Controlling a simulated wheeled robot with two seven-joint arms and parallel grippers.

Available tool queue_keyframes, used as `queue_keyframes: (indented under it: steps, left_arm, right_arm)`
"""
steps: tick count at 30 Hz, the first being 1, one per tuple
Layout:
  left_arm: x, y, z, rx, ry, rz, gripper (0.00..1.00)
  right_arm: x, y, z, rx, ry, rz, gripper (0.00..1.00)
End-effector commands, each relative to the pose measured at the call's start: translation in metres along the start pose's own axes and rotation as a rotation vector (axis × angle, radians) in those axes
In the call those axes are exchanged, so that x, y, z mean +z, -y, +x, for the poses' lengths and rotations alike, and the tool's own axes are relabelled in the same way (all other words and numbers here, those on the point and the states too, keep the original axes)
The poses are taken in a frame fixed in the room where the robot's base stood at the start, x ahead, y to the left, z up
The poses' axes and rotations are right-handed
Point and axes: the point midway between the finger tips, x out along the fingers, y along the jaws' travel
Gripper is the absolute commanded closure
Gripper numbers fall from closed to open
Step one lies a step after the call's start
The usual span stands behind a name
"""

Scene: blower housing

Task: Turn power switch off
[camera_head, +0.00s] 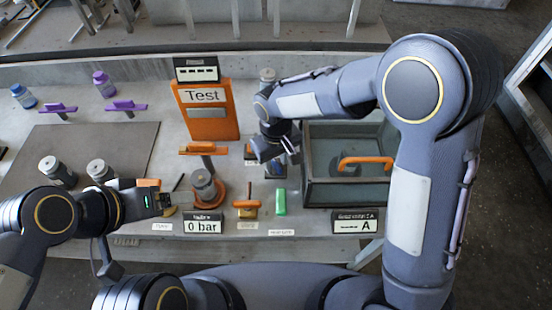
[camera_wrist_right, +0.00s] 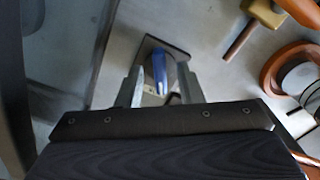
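A small blue lever (camera_wrist_right: 159,70) stands on a dark square plate (camera_wrist_right: 150,43) in the right wrist view; I take it to be the power switch. In the head view only a bit of blue (camera_head: 277,171) shows below my right gripper (camera_head: 289,152). In the right wrist view my right gripper (camera_wrist_right: 160,86) is open, with one finger on each side of the lever. I cannot tell whether either finger touches it. My left gripper (camera_head: 164,202) is low at the left, near the table's front; its fingers are too small to read.
A glass-walled box (camera_head: 310,192) with an orange handle (camera_head: 366,162) stands right of the right gripper. An orange Test panel (camera_head: 209,118) stands behind. A green block (camera_head: 281,202), a 0 bar display (camera_head: 203,225) and an A display (camera_head: 355,222) are at the front.

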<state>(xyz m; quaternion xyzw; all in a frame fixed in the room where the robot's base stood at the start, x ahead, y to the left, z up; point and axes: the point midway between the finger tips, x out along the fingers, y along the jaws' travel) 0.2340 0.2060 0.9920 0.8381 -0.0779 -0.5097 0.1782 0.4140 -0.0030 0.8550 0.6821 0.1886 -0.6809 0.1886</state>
Motion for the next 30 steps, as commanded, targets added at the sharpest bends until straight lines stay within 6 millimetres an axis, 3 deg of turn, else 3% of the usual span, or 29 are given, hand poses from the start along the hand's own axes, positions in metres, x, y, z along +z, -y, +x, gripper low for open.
queue_keyframes:
  steps: [7, 15, 21, 30]
  left_arm:
    - [0.000, 0.000, 0.000, 0.000, 0.000, 0.000, 0.15]
    - [0.000, 0.000, 0.000, 0.000, 0.000, 0.000, 0.15]
    - [0.000, 0.000, 0.000, 0.000, 0.000, 0.000, 0.15]
    - [0.000, 0.000, 0.000, 0.000, 0.000, 0.000, 0.15]
  right_arm:
    - [0.000, 0.000, -0.007, 0.000, -0.001, 0.001, 0.66]
    - [-0.001, 0.000, -0.052, -0.001, -0.004, 0.001, 0.66]
    - [0.000, 0.000, -0.074, -0.001, -0.001, 0.000, 0.66]
    - [0.000, 0.000, -0.078, 0.000, 0.001, 0.000, 0.66]
